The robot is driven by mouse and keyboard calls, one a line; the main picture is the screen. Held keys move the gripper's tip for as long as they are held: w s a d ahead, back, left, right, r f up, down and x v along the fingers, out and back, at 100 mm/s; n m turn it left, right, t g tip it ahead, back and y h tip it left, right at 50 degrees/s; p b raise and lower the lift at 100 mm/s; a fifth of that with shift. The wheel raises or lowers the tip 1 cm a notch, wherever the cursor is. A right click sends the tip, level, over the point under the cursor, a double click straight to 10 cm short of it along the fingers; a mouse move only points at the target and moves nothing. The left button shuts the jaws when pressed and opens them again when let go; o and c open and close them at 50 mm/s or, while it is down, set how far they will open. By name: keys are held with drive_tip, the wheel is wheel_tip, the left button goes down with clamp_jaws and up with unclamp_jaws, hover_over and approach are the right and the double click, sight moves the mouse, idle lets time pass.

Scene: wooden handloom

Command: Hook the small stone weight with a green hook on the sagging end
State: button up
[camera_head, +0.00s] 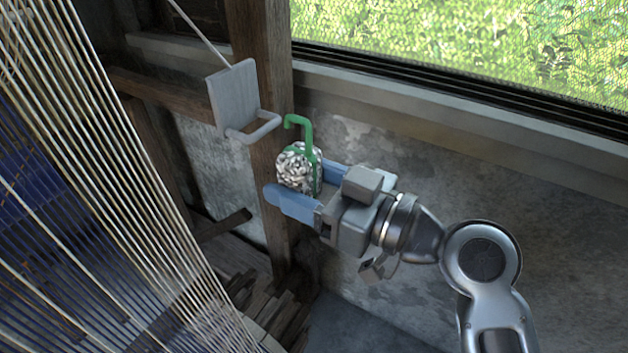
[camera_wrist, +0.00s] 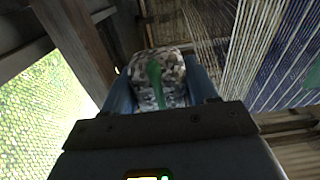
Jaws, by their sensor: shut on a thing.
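The small stone weight (camera_head: 296,170) is a speckled grey-white block with a green hook (camera_head: 305,126) rising from it. My gripper (camera_head: 296,184) has blue fingers and is shut on the stone weight, holding it upright in the air. In the wrist view the stone (camera_wrist: 158,66) sits between the fingers, with the green hook (camera_wrist: 155,80) in front of it. The sagging end is a grey plate (camera_head: 232,95) with a grey bar loop (camera_head: 257,130), hanging from a cord (camera_head: 200,35). The green hook is just right of the loop, and they appear apart.
A wooden post (camera_head: 262,60) stands behind the plate. Pale warp threads (camera_head: 100,150) stretch down the left side. A window (camera_head: 460,50) with a sill is at the back right. The wall (camera_head: 400,160) behind my gripper is bare.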

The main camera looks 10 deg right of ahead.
drive_tip(key=shift+w+a+f, duration=0.35)
drive_tip(key=shift+w+a, duration=0.4)
drive_tip(key=shift+a, duration=0.2)
drive_tip(key=shift+w+a+f, duration=0.3)
drive_tip(key=shift+w+a, duration=0.4)
drive_tip(key=shift+a, duration=0.2)
drive_tip(key=shift+f+b, duration=1.9)
drive_tip(key=shift+b, duration=0.35)
drive_tip(key=o, duration=1.4)
drive_tip(key=shift+s+d, duration=0.1)
drive_tip(key=f+b+v, duration=0.1)
drive_tip(key=b+v, duration=0.2)
drive_tip(key=v, duration=0.5)
drive_tip(key=shift+s+d, duration=0.25)
drive_tip(key=shift+d, duration=0.05)
